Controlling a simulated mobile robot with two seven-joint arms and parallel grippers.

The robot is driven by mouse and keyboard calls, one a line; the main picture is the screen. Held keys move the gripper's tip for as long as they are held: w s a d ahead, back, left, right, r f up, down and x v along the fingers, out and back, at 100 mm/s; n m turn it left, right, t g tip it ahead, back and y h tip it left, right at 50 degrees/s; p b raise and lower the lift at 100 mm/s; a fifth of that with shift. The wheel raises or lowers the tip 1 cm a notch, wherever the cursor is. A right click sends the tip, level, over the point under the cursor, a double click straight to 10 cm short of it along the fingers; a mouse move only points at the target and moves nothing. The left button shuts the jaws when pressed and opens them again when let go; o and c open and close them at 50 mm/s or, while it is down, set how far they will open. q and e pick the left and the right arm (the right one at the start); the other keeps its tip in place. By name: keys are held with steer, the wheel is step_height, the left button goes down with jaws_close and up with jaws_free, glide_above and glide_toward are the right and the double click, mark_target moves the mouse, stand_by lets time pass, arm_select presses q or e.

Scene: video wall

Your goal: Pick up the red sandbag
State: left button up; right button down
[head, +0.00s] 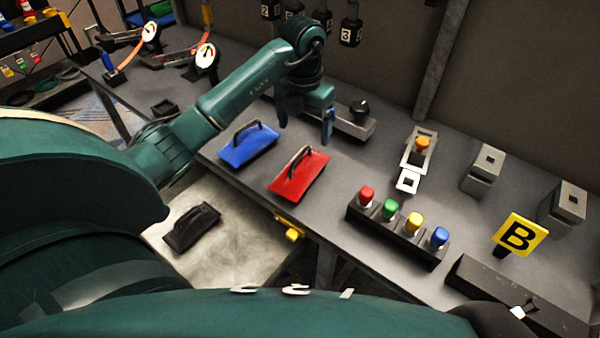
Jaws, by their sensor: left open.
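The red sandbag (309,179) lies flat on the grey table in the head view, with a dark handle arching over its top. My left gripper (306,122) is open and empty, with its fingers pointing down. In the picture it is just above and beyond the red sandbag, and apart from its handle. A blue sandbag (262,145) with a similar handle lies to the left of the red one. A black one (190,228) lies on a lower pale surface. My right gripper does not show.
A black block with red, green, yellow and blue buttons (402,235) stands to the right. A grey metal piece (352,126) lies behind my left gripper. Gauges (206,56) stand at the back left.

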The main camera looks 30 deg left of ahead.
mark_target(301, 156)
arm_select(q)
step_height(301, 156, down, 8)
steer(key=shift+a+r, duration=0.1)
steer(key=shift+r, duration=0.15)
steer(key=shift+a+f, duration=0.2)
steer(key=shift+f, duration=1.15)
steer(key=shift+a+f, duration=0.15)
steer(key=shift+f, duration=1.2)
steer(key=shift+c, duration=0.4)
jaws_close()
steer(key=shift+w+r, duration=0.1)
steer(key=shift+r, duration=0.15)
